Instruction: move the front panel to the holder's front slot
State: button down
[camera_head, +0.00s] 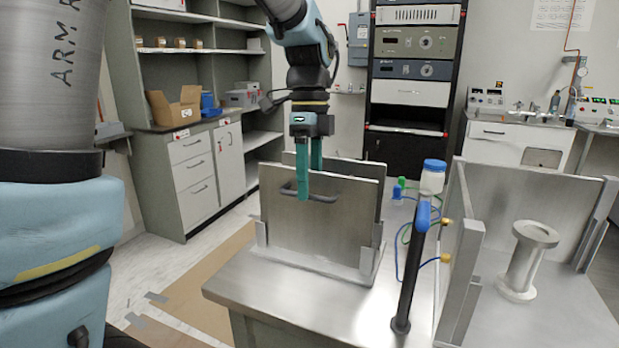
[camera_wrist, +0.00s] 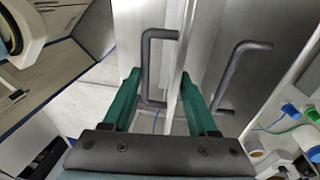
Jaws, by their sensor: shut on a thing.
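The front panel (camera_head: 330,220) is an upright grey metal plate with a dark bar handle (camera_head: 308,195) near its top. It stands at the holder (camera_head: 345,272), between its low side posts; I cannot tell whether its lower edge is fully seated. A second panel (camera_head: 368,172) stands behind it, mostly hidden. My gripper (camera_head: 308,182) points down over the top edge, one green finger before the front panel and one behind. In the wrist view my gripper (camera_wrist: 163,108) straddles the front panel's edge (camera_wrist: 183,75) and handle (camera_wrist: 150,65); the second panel's handle (camera_wrist: 237,70) is outside the fingers.
Right of the holder, a black post (camera_head: 408,275) with a blue clamp and bottle (camera_head: 432,178) stands on the metal table (camera_head: 255,292), with blue and green tubes nearby. Further right is an open metal enclosure (camera_head: 460,240) with a white spool-shaped part (camera_head: 527,262). Shelves stand behind.

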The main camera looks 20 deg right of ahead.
dwell(0.3)
grip_release()
jog(key=shift+f, duration=0.1)
dwell(0.4)
notch_tip(320, 180, up, 16)
jog(key=p, duration=1.4)
jog(key=shift+a, duration=0.1)
dwell(0.4)
